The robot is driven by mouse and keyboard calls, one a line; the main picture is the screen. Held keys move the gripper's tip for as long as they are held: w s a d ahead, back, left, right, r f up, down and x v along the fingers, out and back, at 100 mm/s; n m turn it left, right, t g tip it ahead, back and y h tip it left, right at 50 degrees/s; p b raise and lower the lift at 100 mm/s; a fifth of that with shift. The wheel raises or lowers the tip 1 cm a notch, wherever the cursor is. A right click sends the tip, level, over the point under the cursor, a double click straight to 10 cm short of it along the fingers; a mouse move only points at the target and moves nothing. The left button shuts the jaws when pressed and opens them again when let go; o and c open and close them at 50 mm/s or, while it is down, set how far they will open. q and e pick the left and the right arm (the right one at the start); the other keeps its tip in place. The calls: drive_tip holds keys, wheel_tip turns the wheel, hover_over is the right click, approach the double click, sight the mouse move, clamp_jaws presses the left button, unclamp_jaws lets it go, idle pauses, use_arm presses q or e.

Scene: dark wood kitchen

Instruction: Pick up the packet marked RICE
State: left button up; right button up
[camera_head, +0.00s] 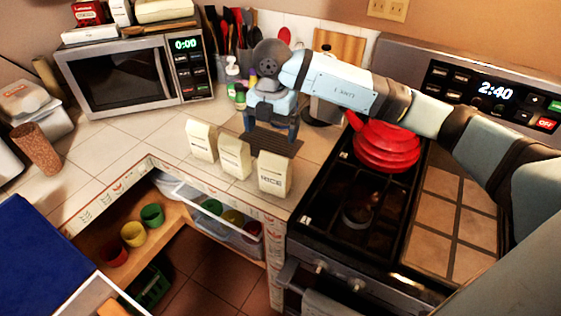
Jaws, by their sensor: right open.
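The packet marked RICE (273,175) is a small cream packet standing upright on the tiled counter near its front edge, beside the stove. Two similar cream packets stand in a row to its left, a middle packet (234,157) and a left packet (202,140); I cannot read their labels. My right gripper (271,129) points down over the counter behind the packets, open and apart from the RICE packet. It appears to hold nothing. My left gripper is not in view.
A red kettle (385,146) sits on the stove (335,205) to the right. A microwave (138,72) and a utensil cluster (236,35) stand at the back. A dark slatted mat (272,142) lies under my gripper. The counter (120,145) left of the packets is clear.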

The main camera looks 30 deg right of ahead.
sight(275, 155)
drive_tip(key=shift+h, duration=0.3)
drive_tip(key=f, duration=0.4)
drive_tip(key=d+f+p, duration=0.1)
drive_tip(key=f, duration=0.1)
drive_tip(key=shift+f, duration=0.35)
drive_tip(key=shift+w+f, duration=0.1)
drive_tip(key=shift+f, duration=0.8)
drive_tip(key=f, duration=0.2)
drive_tip(key=f+p, duration=0.1)
drive_tip(key=f, duration=0.1)
drive_tip(key=shift+w+f, duration=0.2)
drive_tip(key=shift+f, duration=0.05)
drive_tip(key=c, duration=0.7)
drive_tip(key=shift+c, duration=0.5)
drive_tip(key=shift+r, duration=0.2)
